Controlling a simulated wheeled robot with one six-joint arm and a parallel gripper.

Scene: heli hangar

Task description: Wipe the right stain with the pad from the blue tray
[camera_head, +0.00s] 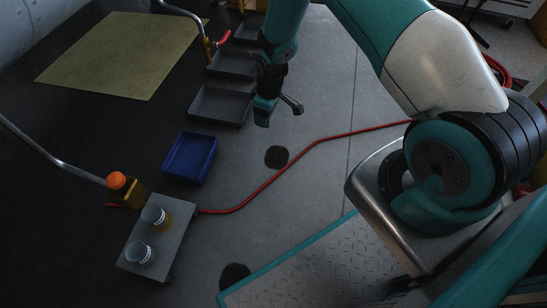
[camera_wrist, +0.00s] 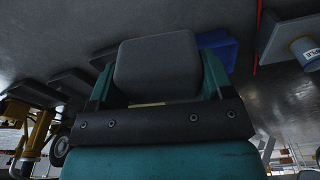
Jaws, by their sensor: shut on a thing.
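One dark round stain (camera_head: 277,156) lies right of the blue tray, below my gripper in the picture. Another dark stain (camera_head: 235,277) lies nearer, by the teal-edged plate.
Grey trays (camera_head: 220,106) stand behind the blue tray. A red hose (camera_head: 300,157) crosses the floor beside the farther stain. A yellowish mat (camera_head: 125,52) lies far left.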

